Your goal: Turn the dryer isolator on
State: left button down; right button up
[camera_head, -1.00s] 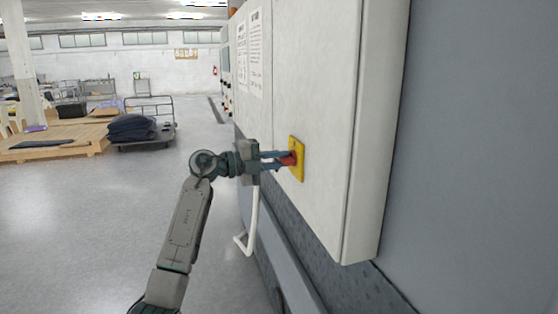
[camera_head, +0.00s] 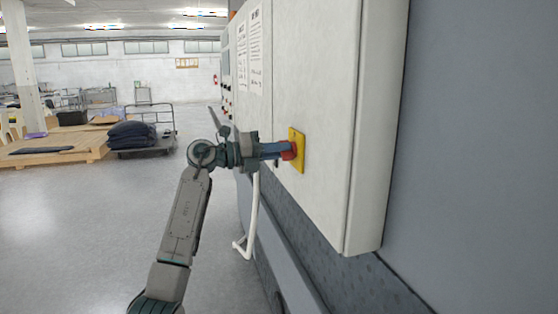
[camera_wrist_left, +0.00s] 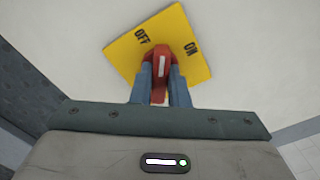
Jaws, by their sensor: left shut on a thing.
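The dryer isolator is a red knob (camera_head: 289,150) on a yellow plate (camera_head: 299,164), fixed to the pale cabinet (camera_head: 318,95). My left gripper (camera_head: 280,150) reaches it from the left and is shut on the knob. In the left wrist view the gripper fingers (camera_wrist_left: 163,88) stand on either side of the red knob (camera_wrist_left: 162,60). The yellow plate (camera_wrist_left: 122,48) looks tilted there, with OFF at upper left and ON at right. The knob's white mark points up, between the two words. The fingers hide the knob's lower sides. My right gripper is not in view.
The cabinet's edge (camera_head: 377,130) juts out on the right, beside a grey wall (camera_head: 480,140). A white pipe (camera_head: 252,215) runs below my gripper. Open floor (camera_head: 90,230) lies to the left, with a loaded cart (camera_head: 140,138) and wooden pallets farther back.

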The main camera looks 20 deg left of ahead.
pick_arm(q)
jog(key=m+b, duration=0.2)
jog(key=m, duration=0.1)
jog(key=m+b, duration=0.2)
jog(key=m, duration=0.2)
jog(key=m+b, duration=0.2)
jog(key=m, duration=0.1)
jog(key=shift+f+m, duration=0.3)
jog(key=shift+f, duration=0.05)
jog(key=shift+m+b, duration=0.3)
jog(key=shift+b, duration=0.05)
jog(key=c, duration=1.5)
grip_release()
jog(key=shift+o, duration=0.5)
jog(key=shift+r, duration=0.15)
